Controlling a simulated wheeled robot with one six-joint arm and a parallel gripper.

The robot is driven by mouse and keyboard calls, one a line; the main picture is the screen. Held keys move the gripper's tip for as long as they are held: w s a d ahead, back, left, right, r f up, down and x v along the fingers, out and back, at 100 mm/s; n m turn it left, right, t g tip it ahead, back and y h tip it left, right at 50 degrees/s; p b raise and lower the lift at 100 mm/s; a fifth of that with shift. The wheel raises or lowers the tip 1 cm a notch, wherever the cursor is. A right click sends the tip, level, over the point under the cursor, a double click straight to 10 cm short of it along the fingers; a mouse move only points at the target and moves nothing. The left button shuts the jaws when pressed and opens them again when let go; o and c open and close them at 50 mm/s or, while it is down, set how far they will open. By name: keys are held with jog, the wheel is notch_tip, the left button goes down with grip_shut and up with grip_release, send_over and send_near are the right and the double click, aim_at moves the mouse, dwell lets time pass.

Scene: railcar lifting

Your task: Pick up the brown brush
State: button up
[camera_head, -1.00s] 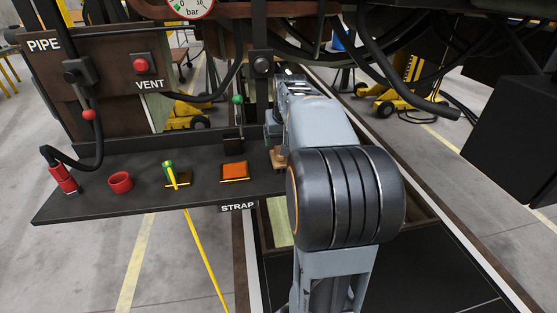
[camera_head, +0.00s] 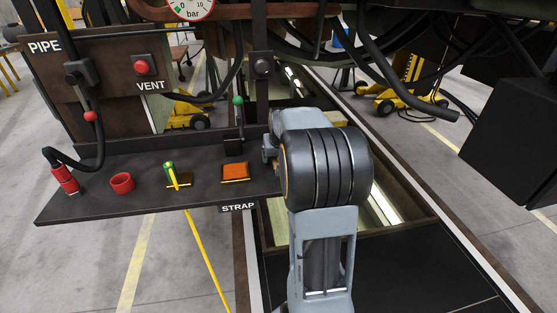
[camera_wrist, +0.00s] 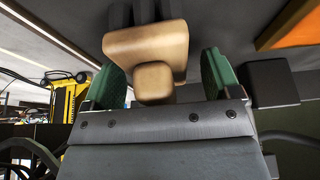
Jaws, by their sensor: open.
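The brown brush (camera_wrist: 146,40) shows close up in the wrist view, with a tan wooden body, a rounded block end toward me and dark bristles at the top edge. My gripper (camera_wrist: 160,72) is open. Its green finger pads stand left and right of the block end, with visible gaps. I cannot tell how deep the brush sits between them. In the head view my arm covers the gripper and the brush.
The dark shelf (camera_head: 105,207) carries an orange block (camera_head: 235,173), a green-and-yellow strap handle (camera_head: 171,175), a red cup (camera_head: 122,183) and a red hose end (camera_head: 65,179). A green-knobbed lever (camera_head: 238,101) stands behind. An open pit lies right of the shelf.

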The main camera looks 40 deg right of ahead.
jog(key=c, duration=1)
jog(key=shift+c, duration=0.4)
jog(key=shift+r, duration=0.15)
jog(key=shift+r, duration=0.2)
jog(key=r, duration=0.3)
jog(key=shift+s+d+r, duration=0.15)
jog(key=shift+s, duration=0.15)
jog(key=s+d+r+b, duration=0.2)
jog(key=s+d+r, duration=0.2)
jog(key=s+r, duration=0.5)
jog(key=s, duration=0.3)
jog(key=shift+s+d, duration=0.15)
jog(key=shift+s, duration=0.2)
